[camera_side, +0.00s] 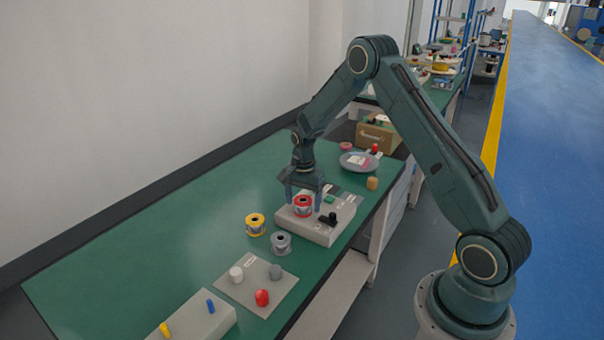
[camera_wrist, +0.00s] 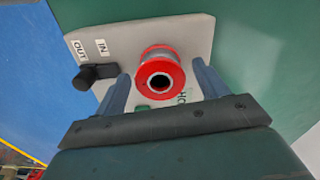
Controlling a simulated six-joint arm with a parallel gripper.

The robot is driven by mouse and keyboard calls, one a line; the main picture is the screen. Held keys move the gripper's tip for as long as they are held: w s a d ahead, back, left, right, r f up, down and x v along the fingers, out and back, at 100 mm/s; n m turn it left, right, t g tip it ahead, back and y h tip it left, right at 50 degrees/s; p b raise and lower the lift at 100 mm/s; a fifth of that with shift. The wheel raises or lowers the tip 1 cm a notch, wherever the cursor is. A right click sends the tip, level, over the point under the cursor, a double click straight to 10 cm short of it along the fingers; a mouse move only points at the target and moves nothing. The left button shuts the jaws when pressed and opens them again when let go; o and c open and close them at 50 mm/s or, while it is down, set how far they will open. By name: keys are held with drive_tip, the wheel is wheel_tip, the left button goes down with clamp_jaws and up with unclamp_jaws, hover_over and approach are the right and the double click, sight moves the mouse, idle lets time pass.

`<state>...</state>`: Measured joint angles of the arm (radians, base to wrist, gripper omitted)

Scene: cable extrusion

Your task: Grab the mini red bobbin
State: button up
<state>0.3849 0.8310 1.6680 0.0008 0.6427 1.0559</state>
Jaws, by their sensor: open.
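The mini red bobbin (camera_side: 303,203) stands upright on a light grey box (camera_side: 325,235) on the green table. In the wrist view the red bobbin (camera_wrist: 160,76) shows its red flange and dark centre hole from above. My gripper (camera_side: 304,203) is directly above it, pointing down, with its fingers coming down around the bobbin. In the wrist view my gripper (camera_wrist: 163,82) is open, one finger on each side of the bobbin, with gaps between. Whether the fingers reach its full height is hard to tell.
A black knob (camera_wrist: 95,75) sits on the box beside the left finger, close to it, near IN and OUT labels. A yellow bobbin (camera_side: 255,224) and a grey bobbin (camera_side: 281,243) stand left of the box. A plate (camera_side: 345,162) lies behind. The table's left part is clear.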

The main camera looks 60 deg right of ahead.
drive_tip(key=shift+f, duration=0.1)
idle(0.4)
drive_tip(key=c, duration=1)
drive_tip(key=shift+c, duration=0.2)
wheel_tip(320, 180, up, 20)
